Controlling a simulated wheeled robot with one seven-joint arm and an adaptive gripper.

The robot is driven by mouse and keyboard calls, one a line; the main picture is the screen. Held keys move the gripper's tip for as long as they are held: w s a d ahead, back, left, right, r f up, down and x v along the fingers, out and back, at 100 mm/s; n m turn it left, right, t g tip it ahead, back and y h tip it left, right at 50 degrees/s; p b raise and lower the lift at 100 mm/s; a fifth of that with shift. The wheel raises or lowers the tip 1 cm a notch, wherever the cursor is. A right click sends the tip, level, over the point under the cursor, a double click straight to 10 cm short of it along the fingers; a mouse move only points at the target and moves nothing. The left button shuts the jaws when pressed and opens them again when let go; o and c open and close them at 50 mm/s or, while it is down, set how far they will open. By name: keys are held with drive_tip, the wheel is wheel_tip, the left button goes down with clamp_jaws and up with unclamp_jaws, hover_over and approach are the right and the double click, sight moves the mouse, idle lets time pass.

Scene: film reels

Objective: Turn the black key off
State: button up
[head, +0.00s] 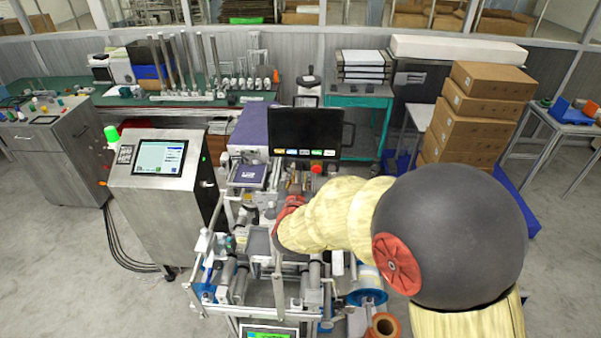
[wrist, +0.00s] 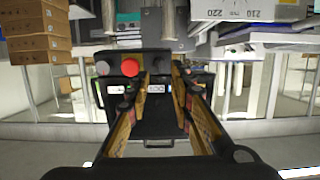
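The wrist view shows a black control panel (wrist: 155,98) with a red button (wrist: 130,67), a grey knob (wrist: 102,67) to its left and a row of small labels. My gripper (wrist: 162,73) points at this panel. Its two fingers are apart, with a gap between the tips, to the right of the red button. A dark shape between the fingertips may be the black key, but it is too small and dark to be sure, and its turn position cannot be read.
A black monitor (head: 305,132) stands behind the machine. A steel cabinet with a screen (head: 160,157) is at left. Stacked cardboard boxes (head: 478,115) stand at right. Machine rollers and rails (head: 240,285) lie close under my arm. Floor is clear at the far left.

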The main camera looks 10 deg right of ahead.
drive_tip(key=v, duration=0.6)
drive_tip(key=shift+s, duration=0.1)
